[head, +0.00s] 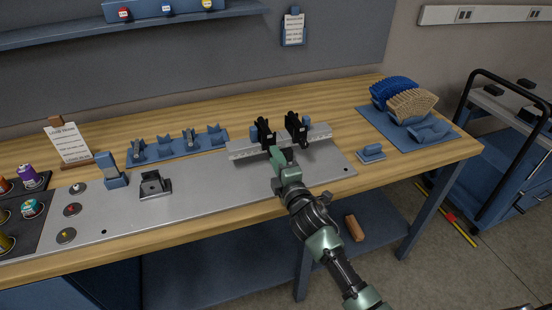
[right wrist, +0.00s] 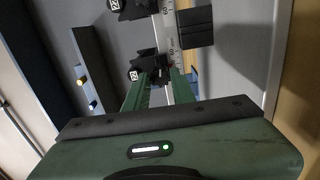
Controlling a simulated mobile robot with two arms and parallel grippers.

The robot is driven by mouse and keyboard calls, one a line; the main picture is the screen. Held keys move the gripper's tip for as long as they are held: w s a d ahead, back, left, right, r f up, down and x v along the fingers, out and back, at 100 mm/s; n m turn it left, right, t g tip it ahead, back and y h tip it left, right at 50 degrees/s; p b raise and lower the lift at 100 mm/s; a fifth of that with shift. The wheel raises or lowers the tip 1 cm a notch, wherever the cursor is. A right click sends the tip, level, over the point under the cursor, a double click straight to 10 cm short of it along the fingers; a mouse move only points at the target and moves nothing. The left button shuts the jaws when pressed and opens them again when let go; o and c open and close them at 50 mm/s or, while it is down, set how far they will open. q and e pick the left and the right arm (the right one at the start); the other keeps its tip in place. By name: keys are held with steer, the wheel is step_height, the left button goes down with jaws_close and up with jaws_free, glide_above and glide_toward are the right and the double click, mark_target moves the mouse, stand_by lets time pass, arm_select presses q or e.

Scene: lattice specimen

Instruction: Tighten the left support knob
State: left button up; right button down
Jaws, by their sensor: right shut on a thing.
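The left support (head: 264,131) is a black upright on a pale graduated rail (head: 240,152), and the right support (head: 296,127) is a similar black upright beside it. My right gripper (head: 278,153) is at the front foot of the left support. In the right wrist view, its green fingers (right wrist: 160,82) reach in beside the rail scale and are shut on the left support knob, which is mostly hidden between them. A black support part with a white label (right wrist: 132,75) shows next to the fingers. My left gripper is not in view.
A grey metal plate (head: 220,190) lies in front of the rail. Blue holders (head: 178,147) and a black bracket (head: 154,185) stand at left.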

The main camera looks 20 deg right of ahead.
steer(key=m, duration=0.4)
steer(key=shift+m, duration=0.3)
steer(key=m+p, duration=0.1)
steer(key=m, duration=0.4)
steer(key=shift+m, duration=0.3)
steer(key=m+p, duration=0.1)
steer(key=m, duration=0.4)
steer(key=shift+f+p, duration=0.1)
steer(key=shift+p, duration=0.3)
steer(key=shift+m+p, duration=0.35)
steer(key=shift+m, duration=1.75)
steer(key=c, duration=1.2)
jaws_free()
steer(key=shift+o, duration=0.2)
